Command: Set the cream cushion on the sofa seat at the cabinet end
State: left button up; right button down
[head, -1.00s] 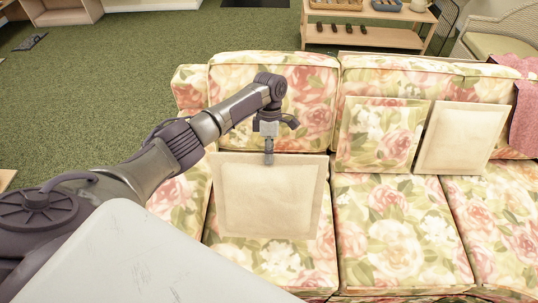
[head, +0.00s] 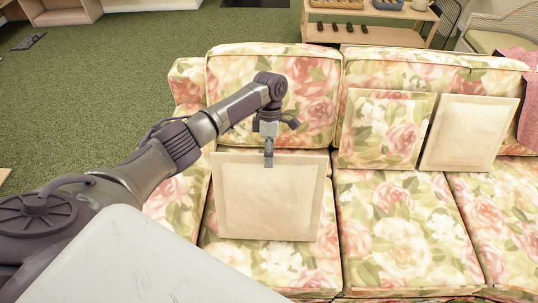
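A square cream cushion (head: 265,205) stands upright, tilted back, over the sofa's left-hand seat (head: 265,265), in front of the floral backrest. Its lower edge is at the seat; I cannot tell whether it rests its weight there. My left gripper (head: 268,160) points down at the middle of the cushion's top edge, with a finger in front of its face. It looks shut on that edge; the finger behind is hidden. A second cream cushion (head: 470,133) leans on the backrest farther right. My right gripper is not in view.
A floral cushion (head: 385,130) leans beside the second cream cushion. A pink throw (head: 529,110) hangs at the far right. A wooden shelf unit (head: 375,36) stands behind the sofa, with a wicker chair (head: 505,28) to its right. The middle seat (head: 400,225) is clear.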

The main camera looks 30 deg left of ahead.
pick_arm(q)
jog(key=v, duration=1.2)
dwell(0.9)
